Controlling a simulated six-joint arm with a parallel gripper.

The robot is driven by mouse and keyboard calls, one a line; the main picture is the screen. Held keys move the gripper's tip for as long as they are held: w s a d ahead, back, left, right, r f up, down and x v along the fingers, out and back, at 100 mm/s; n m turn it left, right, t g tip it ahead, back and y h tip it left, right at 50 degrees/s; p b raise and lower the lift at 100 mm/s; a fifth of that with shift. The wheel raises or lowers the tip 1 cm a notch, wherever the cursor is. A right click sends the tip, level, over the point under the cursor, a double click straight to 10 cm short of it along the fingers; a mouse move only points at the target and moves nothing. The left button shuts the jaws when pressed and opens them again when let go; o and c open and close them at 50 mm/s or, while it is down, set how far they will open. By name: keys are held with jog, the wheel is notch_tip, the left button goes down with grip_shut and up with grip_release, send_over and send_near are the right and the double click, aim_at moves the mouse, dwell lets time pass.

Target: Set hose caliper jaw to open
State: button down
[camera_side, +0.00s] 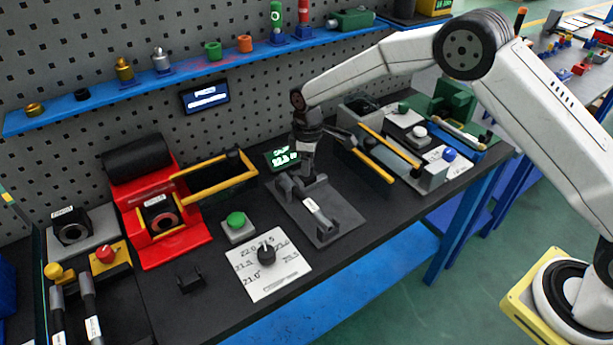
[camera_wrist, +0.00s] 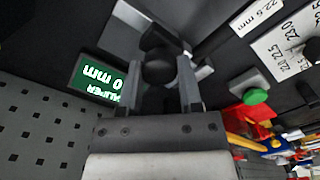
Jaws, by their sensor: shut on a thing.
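The hose caliper (camera_side: 312,222) is a dark grey plate with raised blocks, on the black bench. A dark piece with a white label (camera_side: 318,211) lies across it; a "22.6 mm" label shows top right in the wrist view (camera_wrist: 257,17). My gripper (camera_side: 303,172) points down at the caliper's back end. In the wrist view its fingers (camera_wrist: 160,70) are shut on a dark round knob (camera_wrist: 159,66) of the caliper jaw.
A green button (camera_side: 236,221) and a white dial card with a black knob (camera_side: 266,255) stand front left of the caliper. A red machine (camera_side: 160,215) and a yellow-edged tray (camera_side: 220,180) are further left. Yellow-railed fixtures (camera_side: 385,152) stand close on the right.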

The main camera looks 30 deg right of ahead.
jog(key=shift+d, duration=1.4)
jog(key=shift+c, duration=1.3)
grip_release()
jog(key=shift+r, duration=0.1)
notch_tip(320, 180, up, 8)
